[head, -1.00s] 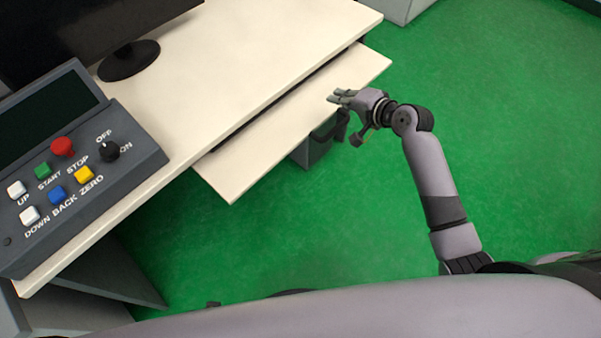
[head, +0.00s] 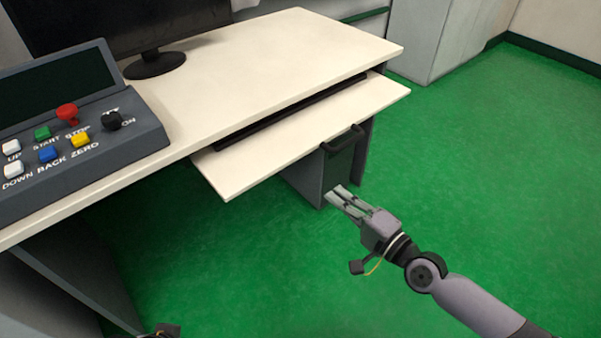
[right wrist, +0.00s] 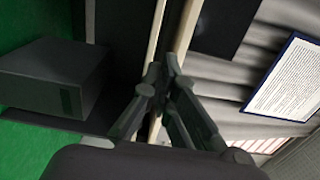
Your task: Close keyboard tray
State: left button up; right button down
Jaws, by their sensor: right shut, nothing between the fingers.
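The cream keyboard tray (head: 300,125) sticks out from under the desk top, with a dark gap between them. Its front edge faces me. My right gripper (head: 338,196) is shut and empty. In the head view it shows below the tray's front edge, over the floor in front of the drawer unit. In the right wrist view its fingertips (right wrist: 166,66) converge in front of two pale edges, apparently the tray and desk edges; whether they touch the tray I cannot tell. My left gripper's fingers do not show; only a small dark part shows at the bottom edge.
The white desk (head: 240,75) carries a monitor (head: 150,62) and a grey control panel (head: 85,150) with coloured buttons. A grey drawer unit (head: 338,172) with a dark handle (head: 343,139) stands under the tray. Green floor is clear to the right.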

jog(key=x, duration=1.3)
jog(key=shift+w+p, duration=0.25)
jog(key=shift+p, duration=0.05)
jog(key=shift+a, duration=0.15)
